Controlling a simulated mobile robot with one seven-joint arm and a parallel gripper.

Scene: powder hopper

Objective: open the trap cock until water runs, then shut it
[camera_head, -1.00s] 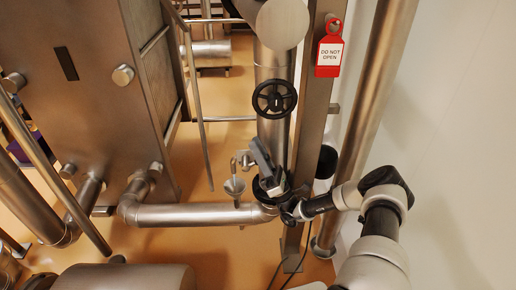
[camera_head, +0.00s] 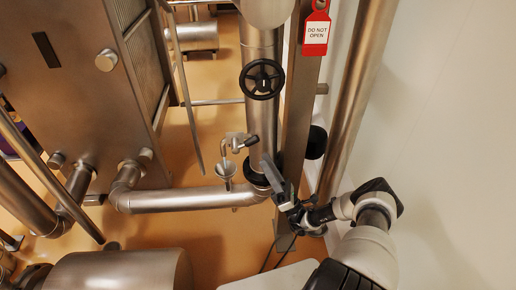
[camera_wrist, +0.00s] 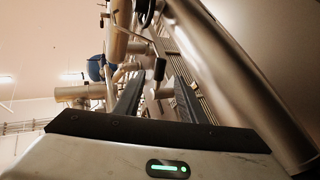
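The trap cock (camera_head: 238,143) is a small metal fitting with a dark-tipped lever beside the vertical pipe. The lever points to the right and slightly up in the head view. A small metal funnel (camera_head: 226,170) stands under its bent spout; I see no water running. My gripper (camera_head: 268,164) is to the lower right of the lever, apart from it. In the wrist view my two dark fingers (camera_wrist: 157,95) are spread with nothing held between them. The dark-tipped lever (camera_wrist: 160,69) shows beyond the gap between them.
A black handwheel (camera_head: 262,79) is on the vertical pipe above the cock. A red "DO NOT OPEN" tag (camera_head: 316,33) hangs on the post. A thick horizontal pipe (camera_head: 180,199) runs below the funnel. A white wall (camera_head: 440,120) closes off the right.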

